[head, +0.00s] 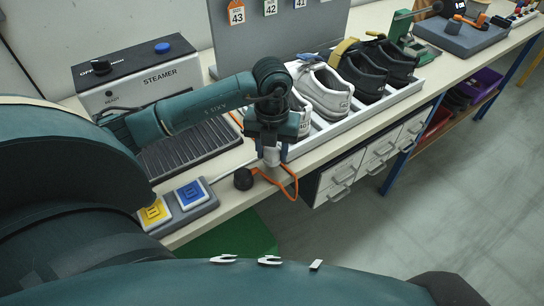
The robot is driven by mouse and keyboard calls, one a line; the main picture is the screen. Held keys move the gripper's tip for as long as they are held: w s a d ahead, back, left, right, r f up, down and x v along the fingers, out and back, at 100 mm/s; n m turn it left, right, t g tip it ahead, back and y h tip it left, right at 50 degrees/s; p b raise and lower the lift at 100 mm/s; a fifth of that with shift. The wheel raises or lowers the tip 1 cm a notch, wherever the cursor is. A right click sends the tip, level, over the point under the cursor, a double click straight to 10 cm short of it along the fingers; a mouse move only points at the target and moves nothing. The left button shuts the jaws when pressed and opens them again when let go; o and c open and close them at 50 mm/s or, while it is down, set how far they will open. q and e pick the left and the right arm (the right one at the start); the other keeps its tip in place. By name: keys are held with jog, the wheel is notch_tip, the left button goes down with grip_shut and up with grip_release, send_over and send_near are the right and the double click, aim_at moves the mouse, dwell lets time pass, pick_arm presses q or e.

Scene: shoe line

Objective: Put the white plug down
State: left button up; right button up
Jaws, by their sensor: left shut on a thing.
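My left gripper (270,147) points down over the front edge of the bench, beside the shoe tray. It is shut on the white plug (271,158), and only a small pale part of the plug shows below the fingers. An orange cable (289,191) loops below the plug, over the bench's front edge. My right gripper is out of view.
The steamer (140,82) and its ribbed black mat (190,147) are to the left. A white tray (330,129) holds several shoes behind my gripper. Yellow (154,213) and blue (189,194) pads lie at front left. White drawers (340,178) hang below the bench.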

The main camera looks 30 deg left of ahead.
aim_at(272, 159)
pick_arm(q)
notch_tip(272, 159, down, 3)
jog(key=shift+s+r, duration=0.1)
jog(key=shift+r, duration=0.1)
jog(key=shift+f, duration=0.3)
jog(key=o, duration=1.3)
